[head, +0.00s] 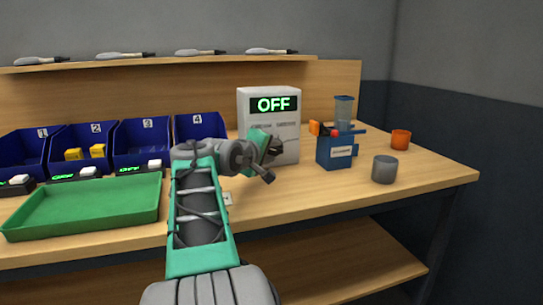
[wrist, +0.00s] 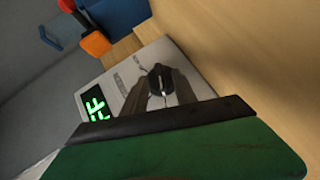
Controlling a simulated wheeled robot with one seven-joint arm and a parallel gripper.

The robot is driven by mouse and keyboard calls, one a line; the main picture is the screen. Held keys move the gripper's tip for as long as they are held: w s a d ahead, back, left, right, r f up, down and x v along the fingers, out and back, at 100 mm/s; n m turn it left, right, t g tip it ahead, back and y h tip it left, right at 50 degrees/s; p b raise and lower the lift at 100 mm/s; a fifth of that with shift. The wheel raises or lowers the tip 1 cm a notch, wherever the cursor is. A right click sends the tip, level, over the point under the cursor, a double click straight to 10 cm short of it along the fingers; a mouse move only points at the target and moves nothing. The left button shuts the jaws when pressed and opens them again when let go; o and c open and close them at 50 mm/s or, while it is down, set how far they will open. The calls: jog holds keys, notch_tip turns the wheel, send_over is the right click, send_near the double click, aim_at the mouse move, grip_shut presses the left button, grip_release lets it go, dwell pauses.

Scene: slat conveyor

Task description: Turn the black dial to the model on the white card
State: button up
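The white box (head: 255,105) stands on the bench and its display (head: 273,104) reads OFF in green. The black dial (wrist: 160,78) with a pale mark is on the box face in the wrist view; my arm hides it in the head view. My gripper (wrist: 163,88) is at the box front, a finger on either side of the dial. I cannot tell whether the fingers touch it. A small white card (head: 228,198) lies near the bench's front edge, partly behind my arm; its writing is too small to read.
A blue device (head: 335,152) with a clear hopper stands right of the box, near a grey cup (head: 384,170) and an orange cup (head: 400,139). Blue numbered bins (head: 140,141) and a green tray (head: 85,207) are at left.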

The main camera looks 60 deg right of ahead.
jog(key=shift+d+f, duration=0.1)
jog(key=shift+d, duration=0.25)
jog(key=shift+c, duration=0.3)
grip_shut()
